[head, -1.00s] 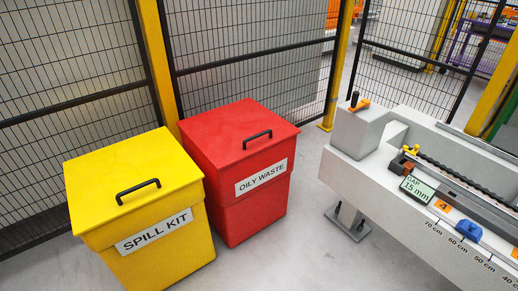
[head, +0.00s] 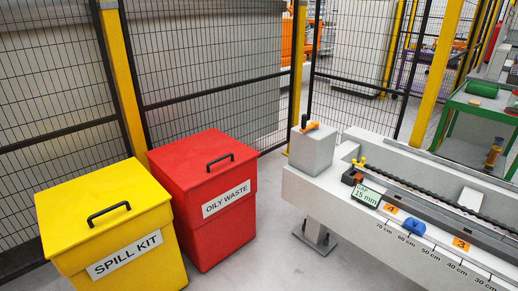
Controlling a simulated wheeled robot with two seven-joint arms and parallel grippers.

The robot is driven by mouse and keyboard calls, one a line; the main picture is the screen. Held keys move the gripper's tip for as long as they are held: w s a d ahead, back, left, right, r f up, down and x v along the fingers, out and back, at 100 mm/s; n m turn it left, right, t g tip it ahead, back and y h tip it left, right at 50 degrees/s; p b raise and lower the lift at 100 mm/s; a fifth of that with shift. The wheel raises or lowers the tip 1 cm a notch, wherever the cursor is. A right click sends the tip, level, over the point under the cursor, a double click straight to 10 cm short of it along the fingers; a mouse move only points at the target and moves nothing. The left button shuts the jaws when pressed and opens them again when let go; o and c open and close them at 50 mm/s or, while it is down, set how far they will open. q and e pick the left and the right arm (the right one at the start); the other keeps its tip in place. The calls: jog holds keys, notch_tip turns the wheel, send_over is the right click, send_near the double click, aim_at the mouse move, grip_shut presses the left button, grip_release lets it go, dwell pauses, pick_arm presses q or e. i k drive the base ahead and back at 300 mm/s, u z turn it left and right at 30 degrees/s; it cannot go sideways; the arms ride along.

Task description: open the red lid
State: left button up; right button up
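The red bin labelled "OILY WASTE" (head: 222,228) stands on the floor left of centre in the head view. Its red lid (head: 200,158) is shut on top and carries a black handle (head: 220,161) near its front edge. Neither of my grippers shows in the head view.
A yellow "SPILL KIT" bin (head: 108,222) with a black handle stands close to the left of the red bin. Mesh fencing (head: 215,80) with yellow posts runs behind both. A grey gantry bench (head: 350,215) stands to the right. Some bare floor (head: 285,255) lies between.

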aim_at(191, 162)
jog(key=z, duration=0.2)
jog(key=i, duration=1)
jog(key=u, duration=0.3)
